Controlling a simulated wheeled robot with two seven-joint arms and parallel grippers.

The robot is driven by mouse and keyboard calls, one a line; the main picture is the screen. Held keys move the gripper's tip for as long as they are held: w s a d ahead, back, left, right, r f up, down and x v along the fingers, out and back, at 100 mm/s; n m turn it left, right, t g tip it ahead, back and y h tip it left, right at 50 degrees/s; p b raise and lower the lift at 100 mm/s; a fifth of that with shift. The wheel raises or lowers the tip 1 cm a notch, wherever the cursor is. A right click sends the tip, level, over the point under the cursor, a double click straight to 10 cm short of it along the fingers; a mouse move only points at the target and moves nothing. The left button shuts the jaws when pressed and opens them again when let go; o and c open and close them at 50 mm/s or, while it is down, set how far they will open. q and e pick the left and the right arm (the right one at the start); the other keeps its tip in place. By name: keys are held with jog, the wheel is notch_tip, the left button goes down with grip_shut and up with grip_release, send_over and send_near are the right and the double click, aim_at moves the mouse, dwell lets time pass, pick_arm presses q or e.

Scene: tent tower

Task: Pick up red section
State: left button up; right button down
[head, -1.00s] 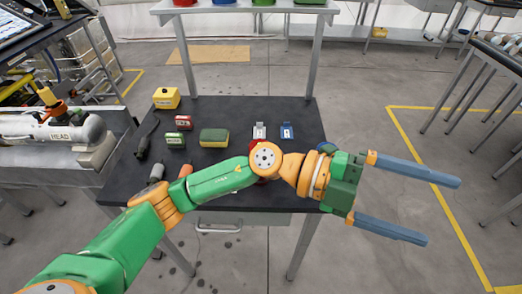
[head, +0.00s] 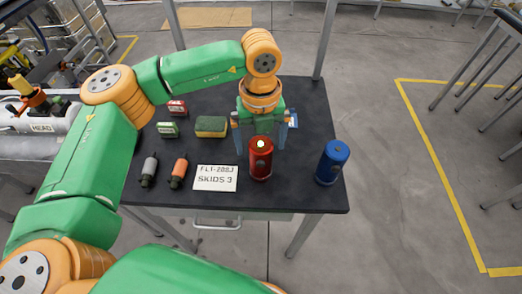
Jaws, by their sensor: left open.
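The red section (head: 261,163) is a dark red cylinder standing upright near the front edge of the black table, with a pale spot on its top. My left gripper (head: 260,139) is open and points down at the table. Its two blue-grey fingers show to the left and right of the red section's upper part. The cylinder covers part of the gripper from this view, and I cannot tell whether the fingers touch it. My right gripper is not in view.
A blue cylinder (head: 332,163) stands right of the red section. A white label card (head: 215,178) lies to its left, with an orange-ended tool (head: 179,171) and a grey-ended one (head: 149,171) beyond. A yellow-green sponge-like block (head: 211,127) and small boxes lie behind. The black table's (head: 310,197) front right is bare.

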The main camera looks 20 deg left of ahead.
pick_arm(q)
jog(key=f, duration=0.1)
jog(key=s+f, duration=0.1)
jog(key=f+p, duration=0.1)
jog(key=shift+s+d+f, duration=0.25)
jog(key=shift+s+d, duration=0.05)
jog(key=shift+w+a+f, duration=0.1)
jog(key=shift+w+f, duration=0.15)
jog(key=shift+w, duration=0.1)
jog(key=shift+s+r, duration=0.1)
grip_shut()
jog(key=shift+r, duration=0.15)
